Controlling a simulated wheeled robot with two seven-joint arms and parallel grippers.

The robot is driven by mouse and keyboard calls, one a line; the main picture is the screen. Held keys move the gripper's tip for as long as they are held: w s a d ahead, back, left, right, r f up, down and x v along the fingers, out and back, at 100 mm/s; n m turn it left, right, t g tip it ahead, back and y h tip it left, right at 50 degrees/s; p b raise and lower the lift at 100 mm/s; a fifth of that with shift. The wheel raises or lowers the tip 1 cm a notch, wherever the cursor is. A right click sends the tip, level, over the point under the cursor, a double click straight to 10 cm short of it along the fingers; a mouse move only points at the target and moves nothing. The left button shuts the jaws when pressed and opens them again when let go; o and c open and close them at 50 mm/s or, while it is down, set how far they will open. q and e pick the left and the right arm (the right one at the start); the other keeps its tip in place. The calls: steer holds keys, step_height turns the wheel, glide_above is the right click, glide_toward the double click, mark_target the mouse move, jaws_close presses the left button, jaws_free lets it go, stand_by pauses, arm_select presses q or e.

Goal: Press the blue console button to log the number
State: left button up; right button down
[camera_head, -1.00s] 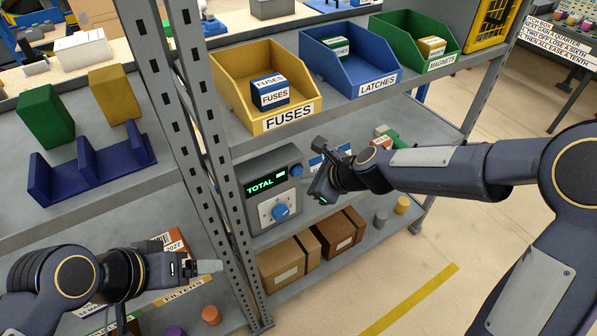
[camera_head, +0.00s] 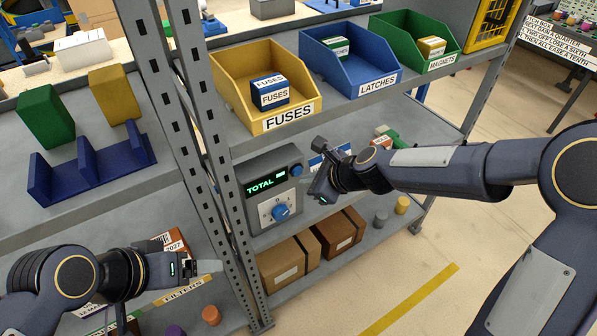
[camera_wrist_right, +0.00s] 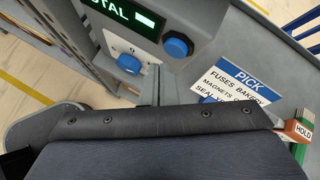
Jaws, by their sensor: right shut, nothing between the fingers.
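The grey console (camera_head: 255,212) stands on the middle shelf, with a green-lit display (camera_head: 262,185) reading TOTAL. A round blue button (camera_head: 296,170) sits at its upper right, beside the display; it also shows in the right wrist view (camera_wrist_right: 177,45). A blue dial (camera_head: 281,212) on a white plate marked 0 is below the display. My right gripper (camera_wrist_right: 157,85) is shut and empty, just in front of the console, with its tips pointing towards the dial and button; I see no clear contact. My left gripper (camera_head: 208,267) is at the lower left, away from the console; its jaw gap is unclear.
A white and blue PICK card (camera_wrist_right: 235,85) stands right of the console. Yellow FUSES (camera_head: 245,110), blue LATCHES (camera_head: 350,85) and green MAGNETS (camera_head: 415,55) bins sit on the shelf above. Brown boxes (camera_head: 283,268) lie below. A grey shelf post (camera_head: 215,150) stands left of the console.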

steer(key=shift+w+a+r, duration=0.1)
steer(key=shift+w, duration=0.05)
steer(key=shift+w+a, duration=0.15)
steer(key=shift+w, duration=0.1)
steer(key=shift+w+a+p, duration=0.25)
steer(key=shift+w+p, duration=0.05)
steer(key=shift+p, duration=0.2)
stand_by(0.7)
stand_by(0.3)
steer(key=shift+s+d+b, duration=0.3)
steer(key=shift+s+d, duration=0.2)
steer(key=shift+s, duration=0.15)
steer(key=s+d, duration=0.1)
steer(key=s, duration=0.1)
steer(key=s+d+b, duration=0.1)
steer(key=s+d, duration=0.1)
steer(key=shift+b, duration=0.3)
